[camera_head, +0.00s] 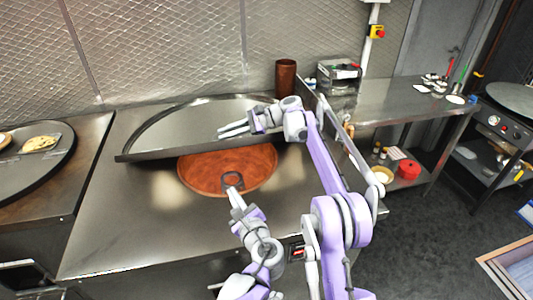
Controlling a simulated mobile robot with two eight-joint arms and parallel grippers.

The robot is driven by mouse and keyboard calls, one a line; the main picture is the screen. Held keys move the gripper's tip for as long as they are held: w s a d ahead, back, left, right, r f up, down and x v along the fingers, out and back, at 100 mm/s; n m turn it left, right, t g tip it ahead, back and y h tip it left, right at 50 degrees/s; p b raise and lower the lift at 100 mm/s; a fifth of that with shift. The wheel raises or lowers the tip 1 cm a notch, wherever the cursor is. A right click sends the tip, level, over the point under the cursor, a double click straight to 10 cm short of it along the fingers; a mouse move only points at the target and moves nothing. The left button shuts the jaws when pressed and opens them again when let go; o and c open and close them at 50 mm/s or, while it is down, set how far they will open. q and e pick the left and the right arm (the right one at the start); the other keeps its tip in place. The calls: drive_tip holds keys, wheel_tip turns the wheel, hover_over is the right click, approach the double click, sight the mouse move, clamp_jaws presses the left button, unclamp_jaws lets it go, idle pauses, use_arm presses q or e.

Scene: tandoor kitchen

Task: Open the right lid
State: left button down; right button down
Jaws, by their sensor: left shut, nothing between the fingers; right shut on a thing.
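The large metal lid (165,135) is a half-round sheet at the back of the steel counter. It is raised and tilted, with its straight front edge above the round clay-coloured tandoor opening (205,172). My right gripper (220,131) reaches in from the right over the lid and is shut on it; the exact spot held is hard to make out. My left gripper (234,192) is shut and empty at the front rim of the opening. A grey ring shape (232,177) shows just beyond its fingertips; I cannot tell whether they touch.
A brown cylinder (286,76) and a metal box (338,77) stand behind the counter's right end. A side table (395,99) holds small dishes (437,88). At left, bread (40,144) lies on a dark round plate. The counter's front left (135,225) is clear.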

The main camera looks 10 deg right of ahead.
use_arm(q)
drive_tip(key=s+d+m+t+h, duration=0.25)
drive_tip(key=d+m, duration=0.45)
drive_tip(key=d, duration=0.5)
drive_tip(key=w+r+t, duration=0.1)
drive_tip(key=w+r, duration=0.4)
drive_tip(key=w, duration=0.7)
drive_tip(key=shift+a+m+h, duration=0.15)
drive_tip(key=shift+m+h, duration=0.15)
drive_tip(key=shift+h, duration=0.05)
drive_tip(key=shift+r, duration=0.1)
